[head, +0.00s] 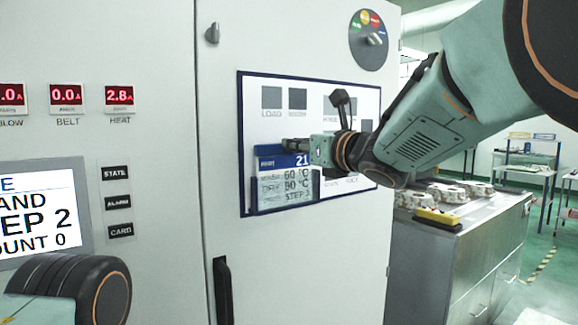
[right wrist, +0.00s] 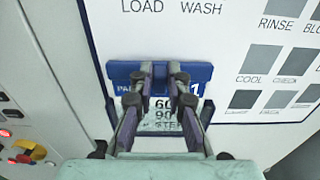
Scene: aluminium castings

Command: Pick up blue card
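The blue card (head: 284,180) has a blue header reading 21 and printed lines below. It sits upright in a dark blue holder (head: 254,196) on the white wall panel. It also shows in the right wrist view, with its blue header (right wrist: 119,75) behind my fingers. My right gripper (head: 296,145) is at the header, coming from the right. In the right wrist view my right gripper (right wrist: 160,74) has its two fingertips apart, with a narrow gap between them in front of the header. Whether they touch the card is unclear. My left gripper is out of view.
The blue-framed panel (head: 241,120) carries grey squares and labels. A round dial (head: 369,40) is above right. A black door handle (head: 222,290) is below. At right, a metal cabinet (head: 455,245) bears castings and a yellow-and-black object (head: 437,217).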

